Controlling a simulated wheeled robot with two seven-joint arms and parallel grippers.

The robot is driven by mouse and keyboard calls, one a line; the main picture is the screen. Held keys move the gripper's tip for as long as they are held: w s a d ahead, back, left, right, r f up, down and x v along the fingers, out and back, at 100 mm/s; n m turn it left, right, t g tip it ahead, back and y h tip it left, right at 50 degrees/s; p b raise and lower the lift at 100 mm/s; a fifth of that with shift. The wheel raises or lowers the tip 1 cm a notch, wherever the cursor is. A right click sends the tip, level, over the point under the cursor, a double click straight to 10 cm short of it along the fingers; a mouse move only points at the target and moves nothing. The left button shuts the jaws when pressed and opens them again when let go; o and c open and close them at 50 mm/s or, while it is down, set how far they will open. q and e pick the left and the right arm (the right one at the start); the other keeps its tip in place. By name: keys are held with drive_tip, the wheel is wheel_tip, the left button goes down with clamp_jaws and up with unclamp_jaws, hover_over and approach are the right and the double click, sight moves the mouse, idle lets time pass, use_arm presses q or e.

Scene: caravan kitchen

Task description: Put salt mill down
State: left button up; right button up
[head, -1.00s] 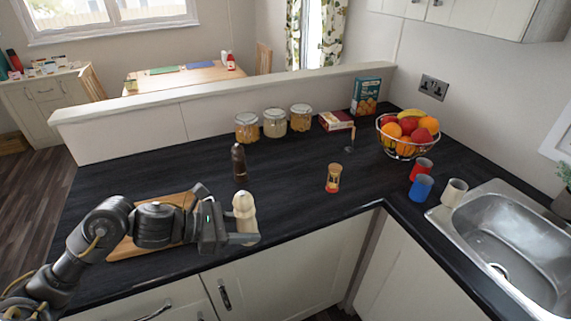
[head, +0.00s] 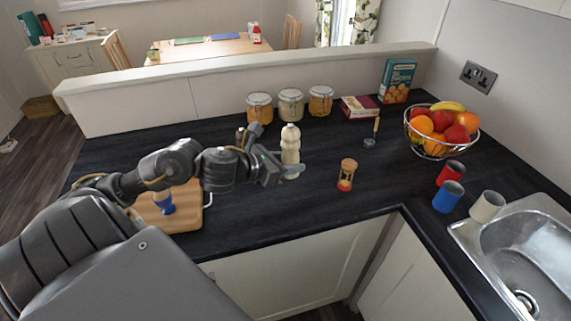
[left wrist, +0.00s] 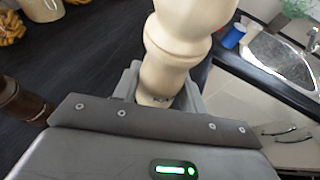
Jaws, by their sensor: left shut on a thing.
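The cream salt mill (head: 290,146) is upright over the middle of the black worktop. My left gripper (head: 284,174) is shut around its lower part. In the left wrist view the salt mill (left wrist: 180,45) rises from between the fingers, with its base hidden by the gripper. I cannot tell whether the base touches the worktop. A dark brown mill (left wrist: 18,100) stands on the worktop beside the gripper in the left wrist view; in the head view my arm mostly hides it. My right gripper is not in view.
Several glass jars (head: 291,103) stand behind the salt mill. A sand timer (head: 347,174) is to its right, then blue (head: 447,198), red and cream cups by the sink (head: 524,240). A wooden board (head: 187,218) with a blue item lies left. Worktop between mill and timer is clear.

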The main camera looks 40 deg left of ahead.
use_arm(q)
drive_tip(key=w+a+f+n+y, duration=0.1)
drive_tip(key=w+a+f, duration=0.1)
drive_tip(key=w+a, duration=0.1)
drive_tip(key=w+a+f+n+y, duration=0.1)
drive_tip(key=w+a+f, duration=0.1)
drive_tip(key=w+a, duration=0.2)
drive_tip(key=w+a+f+n+y, duration=0.1)
drive_tip(key=w+a+f, duration=0.2)
drive_tip(key=w+a, duration=0.1)
drive_tip(key=shift+w, duration=0.1)
drive_tip(key=shift+w+a+f, duration=0.2)
drive_tip(key=shift+a+f, duration=0.05)
drive_tip(key=shift+f, duration=0.1)
drive_tip(key=f+p, duration=0.1)
drive_tip(key=f, duration=0.2)
drive_tip(key=shift+w, duration=0.2)
drive_tip(key=shift+f, duration=0.2)
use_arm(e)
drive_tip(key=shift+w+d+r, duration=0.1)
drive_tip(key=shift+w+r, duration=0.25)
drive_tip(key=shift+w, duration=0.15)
